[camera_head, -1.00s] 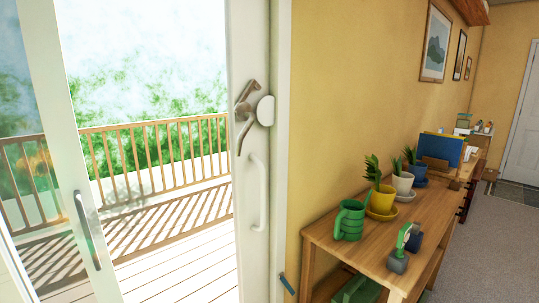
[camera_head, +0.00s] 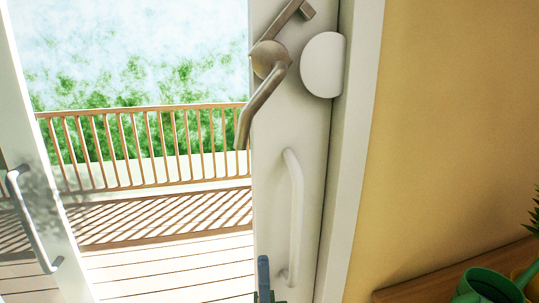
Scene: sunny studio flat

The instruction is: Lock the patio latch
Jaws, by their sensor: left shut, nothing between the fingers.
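The patio latch (camera_head: 263,98) is a bronze-brown lever on the white door stile. Its round hub sits near the top, with one arm slanting down and left and another piece slanting up and right. A white rounded keeper (camera_head: 322,65) is just right of the hub. A white pull handle (camera_head: 294,215) is below. My left gripper (camera_head: 264,268) shows only as a narrow blue-grey tip at the bottom edge, shut and empty, well below the latch and apart from it in the picture. The rest of it is cut off. My right gripper is out of view.
A glass panel with a grey handle (camera_head: 32,220) stands at left. A wooden deck railing (camera_head: 150,145) is outside. At lower right, a wooden bench top (camera_head: 415,290) holds a green vessel (camera_head: 490,287) beside a plant. The yellow wall (camera_head: 450,130) is clear.

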